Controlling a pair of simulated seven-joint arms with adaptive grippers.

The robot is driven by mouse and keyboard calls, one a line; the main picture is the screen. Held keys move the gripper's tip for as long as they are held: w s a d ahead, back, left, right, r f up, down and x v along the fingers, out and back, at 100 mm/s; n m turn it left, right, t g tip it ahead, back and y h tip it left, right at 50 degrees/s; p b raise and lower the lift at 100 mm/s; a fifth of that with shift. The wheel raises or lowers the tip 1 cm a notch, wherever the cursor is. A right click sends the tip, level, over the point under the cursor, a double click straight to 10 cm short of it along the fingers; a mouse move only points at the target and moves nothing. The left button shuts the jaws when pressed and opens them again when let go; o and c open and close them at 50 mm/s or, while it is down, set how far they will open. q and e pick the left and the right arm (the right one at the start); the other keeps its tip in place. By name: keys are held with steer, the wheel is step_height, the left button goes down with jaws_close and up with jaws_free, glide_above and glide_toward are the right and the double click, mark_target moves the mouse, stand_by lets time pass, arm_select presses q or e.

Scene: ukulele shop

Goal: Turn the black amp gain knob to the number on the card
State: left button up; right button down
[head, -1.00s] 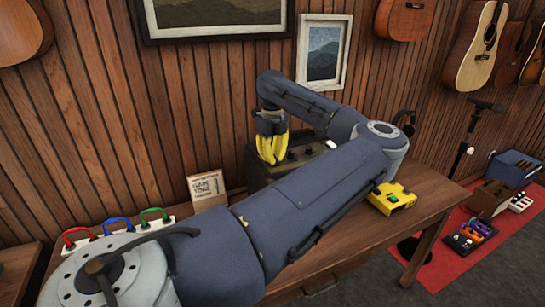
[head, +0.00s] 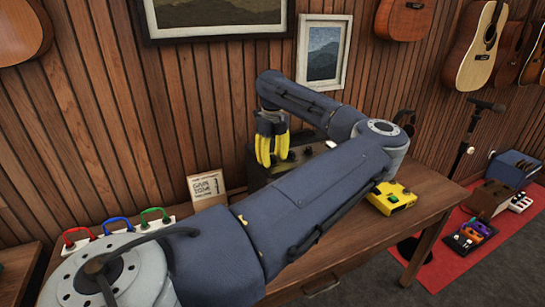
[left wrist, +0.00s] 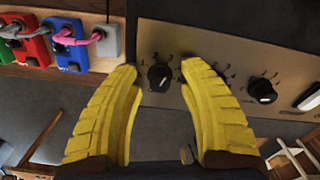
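The black amp (head: 256,178) stands on the table against the wall, partly hidden by my left arm. Its tan panel (left wrist: 215,48) carries a black knob (left wrist: 159,77) with numbers around it and a second black knob (left wrist: 262,91) to the right. I cannot tell which label each has. My left gripper (head: 272,163) has yellow fingers pointing at the panel. In the left wrist view its fingertips (left wrist: 159,68) are apart on either side of the first knob, with gaps showing. The card (head: 207,188) leans left of the amp; it reads GAIN and TONE, digits unclear. My right gripper is not in view.
A yellow pedal (head: 391,197) lies on the table to the right, beneath my left arm's elbow. A white switch (left wrist: 310,97) sits at the panel's right.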

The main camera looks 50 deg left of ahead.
mark_target(272, 156)
arm_select(q)
steer(key=shift+o, duration=0.5)
steer(key=shift+r, duration=0.1)
steer(key=shift+r, duration=0.25)
step_height(272, 156, up, 11)
steer(key=shift+r, duration=0.2)
steer(key=shift+s+a, duration=0.1)
